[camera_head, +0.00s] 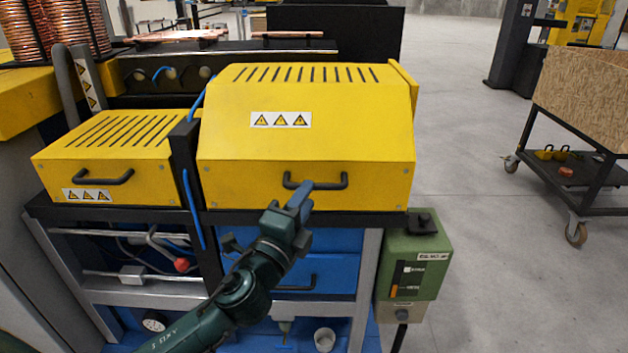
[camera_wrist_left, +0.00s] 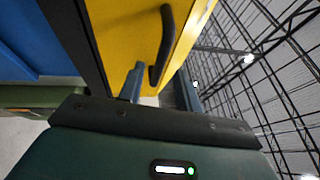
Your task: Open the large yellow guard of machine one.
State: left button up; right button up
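The large yellow guard (camera_head: 305,150) is down on the machine, with slots on top and a warning sticker on its slope. Its black handle (camera_head: 330,184) is on the lower front face. My left gripper (camera_head: 299,197) is at the left part of this handle, with its blue-grey fingertips overlapping it in the head view. In the left wrist view the fingers (camera_wrist_left: 160,90) are apart, and the handle (camera_wrist_left: 166,40) lies in line with the gap between them. Contact with the handle cannot be told. The yellow guard surface (camera_wrist_left: 120,28) is close in front. My right gripper is not in view.
A smaller yellow guard (camera_head: 110,150) with its own handle is at the left, past a dark post (camera_head: 187,165). A green control box (camera_head: 413,258) hangs at the machine's right. A wooden-sided cart (camera_head: 585,95) stands far right. The floor between is clear.

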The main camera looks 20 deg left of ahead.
pick_arm(q)
jog(key=shift+x, duration=2.25)
grip_shut()
